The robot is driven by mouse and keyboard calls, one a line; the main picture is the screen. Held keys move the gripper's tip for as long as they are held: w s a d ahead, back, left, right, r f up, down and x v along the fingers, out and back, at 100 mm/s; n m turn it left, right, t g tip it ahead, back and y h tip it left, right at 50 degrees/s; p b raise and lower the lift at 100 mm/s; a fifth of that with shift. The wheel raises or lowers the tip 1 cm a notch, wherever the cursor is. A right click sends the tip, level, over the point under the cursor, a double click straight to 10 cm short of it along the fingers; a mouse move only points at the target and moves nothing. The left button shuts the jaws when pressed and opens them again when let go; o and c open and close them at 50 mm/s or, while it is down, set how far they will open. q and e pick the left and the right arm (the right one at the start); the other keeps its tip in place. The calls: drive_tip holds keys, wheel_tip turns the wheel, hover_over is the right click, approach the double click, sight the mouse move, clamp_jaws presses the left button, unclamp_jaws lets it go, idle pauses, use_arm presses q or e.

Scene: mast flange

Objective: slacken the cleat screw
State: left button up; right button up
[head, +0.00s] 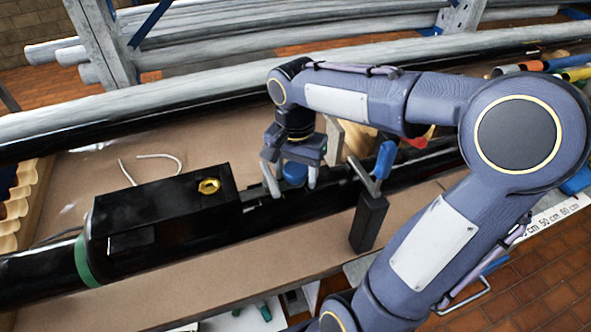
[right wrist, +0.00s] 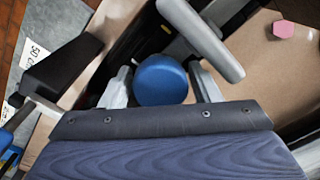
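A round blue knob (head: 293,173), which looks like the cleat screw, sits on the dark fitting along the black mast. It also shows in the right wrist view (right wrist: 161,80) as a smooth blue disc. My right gripper (head: 291,178) is over it from above, with one finger on each side. In the right wrist view my right gripper (right wrist: 161,88) is open around the knob, with a narrow gap at each side. A grey rounded bar (right wrist: 203,38) lies close beyond the knob. My left gripper is not in view.
A black box (head: 165,205) with a brass-coloured nut (head: 209,186) sits on the mast at left. A blue-handled clamp (head: 384,160) and a dark upright block (head: 368,222) stand right of my gripper. A white cord (head: 155,158) lies behind the box.

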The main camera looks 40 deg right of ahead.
sight(296, 168)
drive_tip(key=shift+o, duration=0.4)
drive_tip(key=shift+r, duration=0.15)
wheel_tip(296, 168, up, 5)
drive_tip(key=p, duration=0.4)
drive_tip(key=shift+p, duration=0.3)
